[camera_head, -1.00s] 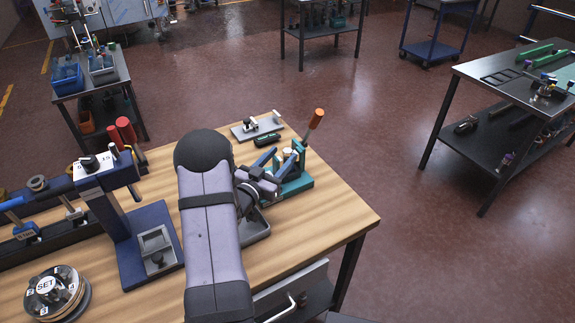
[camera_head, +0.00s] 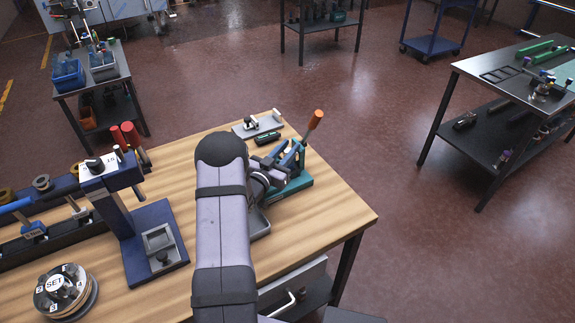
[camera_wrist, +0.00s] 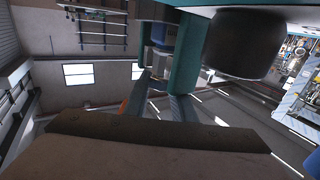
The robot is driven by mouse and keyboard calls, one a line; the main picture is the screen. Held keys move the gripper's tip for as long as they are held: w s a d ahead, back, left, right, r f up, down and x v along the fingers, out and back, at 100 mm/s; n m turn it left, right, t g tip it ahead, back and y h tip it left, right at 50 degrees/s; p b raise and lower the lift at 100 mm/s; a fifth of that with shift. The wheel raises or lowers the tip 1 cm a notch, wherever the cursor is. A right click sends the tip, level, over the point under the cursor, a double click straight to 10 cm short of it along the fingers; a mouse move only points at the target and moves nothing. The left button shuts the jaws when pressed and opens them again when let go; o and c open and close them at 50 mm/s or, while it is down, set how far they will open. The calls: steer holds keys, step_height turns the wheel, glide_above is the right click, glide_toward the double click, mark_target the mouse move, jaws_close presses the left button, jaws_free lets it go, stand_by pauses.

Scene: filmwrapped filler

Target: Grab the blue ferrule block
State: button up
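My gripper (camera_head: 272,170) is at the teal fixture (camera_head: 296,187) near the table's right corner, partly hidden behind my forearm. The fixture has an upright orange handle (camera_head: 316,119). In the wrist view a blue block-like piece (camera_wrist: 162,34) shows beside a teal post (camera_wrist: 186,62); it may be the ferrule block, but I cannot be sure. A dark rounded part (camera_wrist: 243,44) is close on the right. The fingertips are not clear enough to show whether they are shut on anything. Another small blue labelled block (camera_head: 34,230) is in the rack at the left.
A blue stand (camera_head: 155,245) and a round labelled dial (camera_head: 62,290) occupy the left of the wooden table (camera_head: 330,218). A grey tray (camera_head: 257,125) with a dark green piece (camera_head: 267,138) lies behind my gripper. Bare wood is free at the front right.

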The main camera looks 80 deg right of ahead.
jaws_close()
steer(key=shift+r, duration=0.15)
steer(key=shift+r, duration=0.35)
step_height(320, 180, up, 17)
steer(key=b, duration=0.5)
steer(key=shift+w, duration=0.15)
